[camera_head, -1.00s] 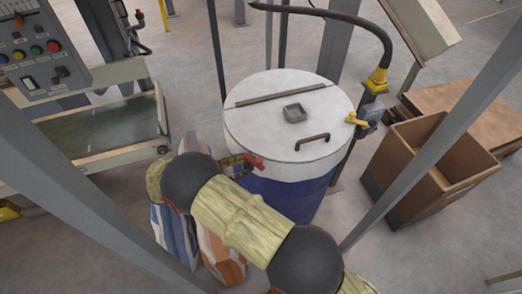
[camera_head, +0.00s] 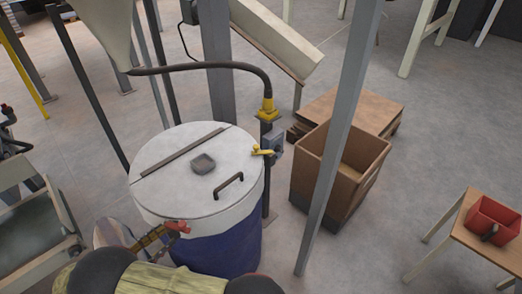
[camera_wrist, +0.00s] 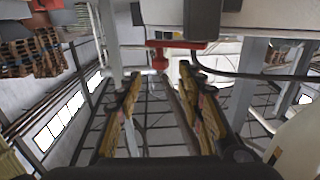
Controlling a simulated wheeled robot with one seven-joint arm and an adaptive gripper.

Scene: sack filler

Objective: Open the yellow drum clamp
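The drum (camera_head: 228,240) is blue with a white lid (camera_head: 165,180). A yellow lever (camera_head: 262,152), the only yellow clamp-like part at the drum, points left from a grey box (camera_head: 272,140) at the lid's right edge. A red handle (camera_head: 178,226) sits on the front-left rim. My gripper (camera_head: 152,236) is low at that front-left side, by the red handle and away from the yellow lever. In the wrist view my gripper (camera_wrist: 160,74) is open, its fingers apart, with the red handle (camera_wrist: 180,50) just beyond the tips. Whether they touch it is unclear.
A grey post (camera_head: 340,130) stands right of the drum. Behind it are an open brown box (camera_head: 330,180) and a wooden platform (camera_head: 355,110). A red bin (camera_head: 493,220) sits on a small table at right. A yellow-ended hose (camera_head: 215,65) arches above the drum.

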